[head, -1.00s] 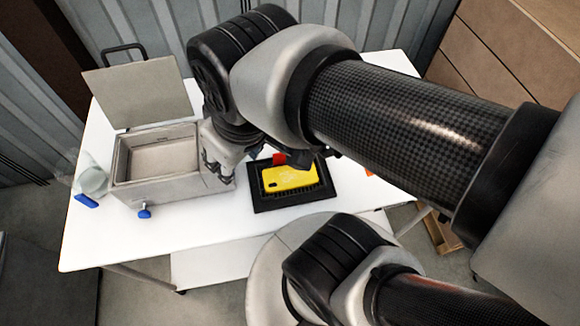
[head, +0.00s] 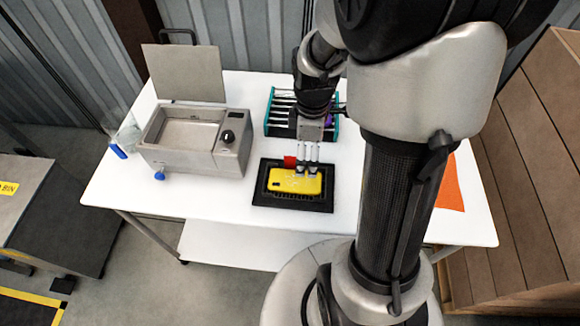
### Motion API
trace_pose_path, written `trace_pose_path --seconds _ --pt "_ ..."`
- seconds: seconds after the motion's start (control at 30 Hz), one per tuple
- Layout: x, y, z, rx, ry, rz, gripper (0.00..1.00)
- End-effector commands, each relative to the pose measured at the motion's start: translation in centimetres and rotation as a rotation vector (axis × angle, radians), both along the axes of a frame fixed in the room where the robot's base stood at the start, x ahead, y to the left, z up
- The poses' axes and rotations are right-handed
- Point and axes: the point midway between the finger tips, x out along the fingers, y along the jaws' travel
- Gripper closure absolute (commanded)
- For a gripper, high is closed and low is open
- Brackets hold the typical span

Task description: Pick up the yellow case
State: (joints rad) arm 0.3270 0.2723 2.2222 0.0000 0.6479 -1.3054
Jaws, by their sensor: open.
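The yellow case (head: 290,183) looks like a phone case with a dark camera cutout at its left end. It lies flat on a black tray (head: 262,200) on the white table. My gripper (head: 307,172) points down at the case's far edge, right of its middle. Its fingers are apart and nothing is held between them. I cannot tell whether the fingertips touch the case. A small red piece (head: 289,161) sits at the tray's far edge, just left of the fingers.
A metal bath (head: 180,160) with its lid raised stands to the left, with a clear vessel (head: 127,136) beside it. A teal-ended rack (head: 270,112) is behind my gripper. An orange sheet (head: 452,188) lies to the right. The white table (head: 205,205) is bare in front.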

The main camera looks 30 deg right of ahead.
Motion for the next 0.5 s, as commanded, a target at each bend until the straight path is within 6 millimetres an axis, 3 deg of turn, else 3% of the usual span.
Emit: trace_pose_path --seconds 0.03,0.2,0.33,0.5 --pt "-0.1 0.1 -1.6 0.002 0.005 0.0 0.15" --pt "-0.1 0.0 -5.2 0.001 0.003 -0.001 0.15" --pt "-0.1 0.0 -7.0 0.0 0.002 -0.001 0.15" --pt "0.0 0.0 -7.8 -0.001 -0.001 -0.001 0.15"
